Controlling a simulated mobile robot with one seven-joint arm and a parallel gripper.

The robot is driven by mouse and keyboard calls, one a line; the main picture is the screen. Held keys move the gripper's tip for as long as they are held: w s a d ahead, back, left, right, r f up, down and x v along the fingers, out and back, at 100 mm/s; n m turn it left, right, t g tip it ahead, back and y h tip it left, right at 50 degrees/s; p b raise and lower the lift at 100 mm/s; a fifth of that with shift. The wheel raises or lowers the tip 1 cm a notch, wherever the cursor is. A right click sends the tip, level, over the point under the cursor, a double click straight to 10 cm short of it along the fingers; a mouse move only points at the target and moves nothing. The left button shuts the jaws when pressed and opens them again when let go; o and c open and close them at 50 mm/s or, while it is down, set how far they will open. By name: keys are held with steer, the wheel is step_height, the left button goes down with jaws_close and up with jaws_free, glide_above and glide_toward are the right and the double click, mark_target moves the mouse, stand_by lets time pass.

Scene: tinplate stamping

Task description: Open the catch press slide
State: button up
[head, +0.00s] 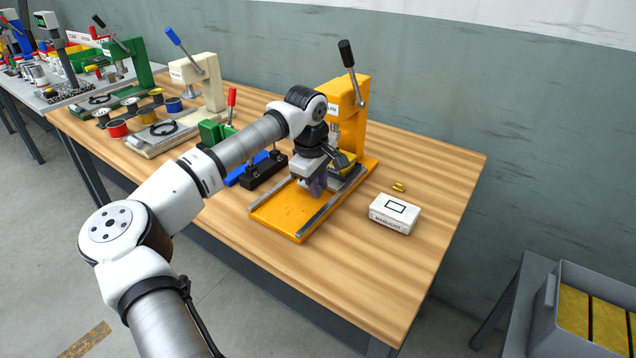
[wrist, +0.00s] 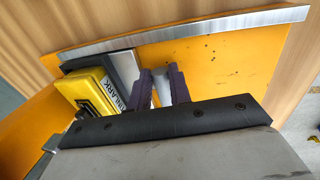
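The orange press (head: 352,112) with a black-knobbed lever stands on the wooden bench. Its orange base (head: 285,212) reaches forward between two metal rails, also seen in the wrist view (wrist: 225,62). A grey slide plate (wrist: 124,66) carries a yellow block (wrist: 90,92) with a printed label, at the press end of the base. My gripper (head: 318,188) points down over the base, just in front of the slide. Its purple fingers (wrist: 163,88) stand apart, with a pale piece showing between them. Whether they touch or clamp it is unclear. My wrist hides part of the slide.
A white labelled box (head: 395,214) and a small yellow piece (head: 399,187) lie right of the press. A black fixture (head: 264,172) stands close on the left. Other presses, one cream (head: 200,82), stand farther left. The bench's front right is clear.

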jaws_close()
steer(key=shift+a, duration=0.1)
steer(key=shift+s+a+f, duration=0.1)
steer(key=shift+s+a, duration=0.15)
steer(key=shift+s, duration=0.1)
steer(key=s+a+b, duration=0.1)
steer(key=s+a, duration=0.1)
steer(key=s, duration=0.1)
steer(key=s+a+b, duration=0.2)
steer(key=s, duration=0.1)
steer(key=s+a+b, duration=0.1)
steer(key=s+a, duration=0.1)
steer(key=s, duration=0.1)
steer(key=shift+s+a, duration=0.2)
steer(key=shift+a, duration=0.2)
steer(key=o, duration=0.7)
jaws_free()
step_height(320, 180, up, 14)
steer(key=s+a, duration=0.1)
steer(key=s, duration=0.1)
steer(key=shift+a+b, duration=0.25)
steer(key=shift+b, duration=0.2)
